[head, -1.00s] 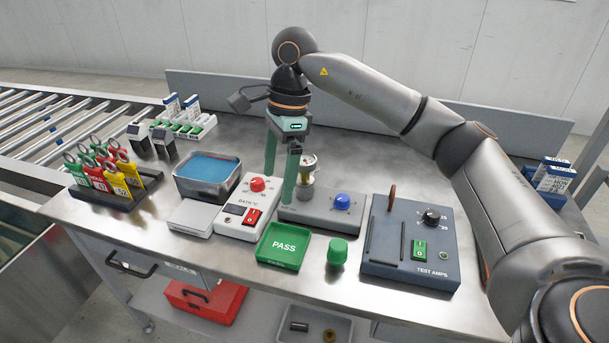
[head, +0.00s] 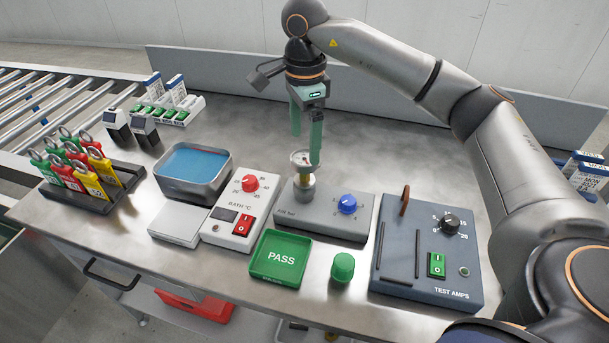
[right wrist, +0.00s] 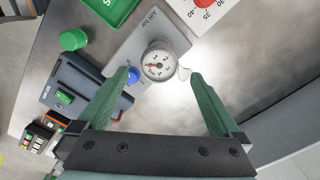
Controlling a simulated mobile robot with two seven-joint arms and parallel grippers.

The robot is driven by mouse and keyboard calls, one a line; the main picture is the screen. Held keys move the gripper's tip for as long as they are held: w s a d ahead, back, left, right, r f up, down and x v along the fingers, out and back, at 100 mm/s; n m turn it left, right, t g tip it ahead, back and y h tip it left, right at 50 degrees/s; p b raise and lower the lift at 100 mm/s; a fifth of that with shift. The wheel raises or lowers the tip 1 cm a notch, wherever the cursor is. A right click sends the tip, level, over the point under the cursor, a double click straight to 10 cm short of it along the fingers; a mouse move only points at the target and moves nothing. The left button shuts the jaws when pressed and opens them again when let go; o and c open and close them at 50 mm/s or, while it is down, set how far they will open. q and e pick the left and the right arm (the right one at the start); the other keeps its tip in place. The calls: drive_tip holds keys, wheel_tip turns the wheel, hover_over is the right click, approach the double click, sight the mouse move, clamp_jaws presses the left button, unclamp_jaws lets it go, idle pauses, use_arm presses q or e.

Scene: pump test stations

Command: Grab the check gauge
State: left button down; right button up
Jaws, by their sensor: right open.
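The check gauge (head: 302,170) has a round white dial and a brass-coloured stem. It stands upright on the grey air station (head: 325,225) with the blue knob. In the right wrist view the gauge (right wrist: 158,62) shows its dial face, ahead of the fingertips and between their lines. My right gripper (head: 306,150) points down with its green fingers apart and empty. One finger overlaps the gauge's right edge in the head view; I cannot tell whether they touch. My left gripper is not in view.
A bath controller (head: 238,215), green PASS tray (head: 281,258), green cap (head: 342,268) and test amps box (head: 428,250) crowd the front. A water bath (head: 193,172) and tag rack (head: 85,180) stand left. The table behind the gauge is clear.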

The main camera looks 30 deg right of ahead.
sight(304, 157)
wheel_tip(304, 157, down, 7)
drive_tip(key=shift+r, duration=0.15)
idle(0.4)
clamp_jaws()
idle(0.6)
